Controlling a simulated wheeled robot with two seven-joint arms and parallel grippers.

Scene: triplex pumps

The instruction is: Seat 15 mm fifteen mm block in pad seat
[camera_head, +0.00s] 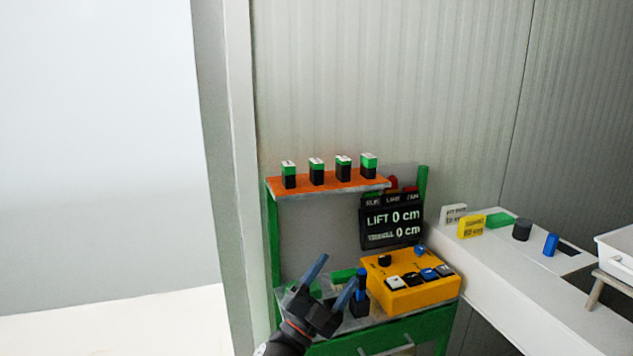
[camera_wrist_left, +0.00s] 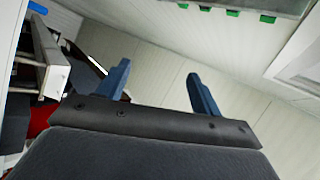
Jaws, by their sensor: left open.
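Several small black blocks with green upper parts and pale tops stand in a row on the orange shelf (camera_head: 331,184): one at far left (camera_head: 289,174), two in the middle (camera_head: 316,171) (camera_head: 343,167) and one at the right end (camera_head: 369,165). Their markings are too small to read, so I cannot tell which is 15 mm. My left gripper (camera_head: 335,272) is open and empty, below the shelf and in front of the green-framed bench. Its spread blue fingers also show in the left wrist view (camera_wrist_left: 159,74). I cannot make out the pad seat. My right gripper is out of view.
A yellow control box (camera_head: 408,283) with knobs and a dark display (camera_head: 391,224) reading LIFT 0 cm stand right of the gripper. A black and blue upright piece (camera_head: 360,296) is close beside it. The white counter (camera_head: 480,265) at right holds small items and a white bin (camera_head: 618,252).

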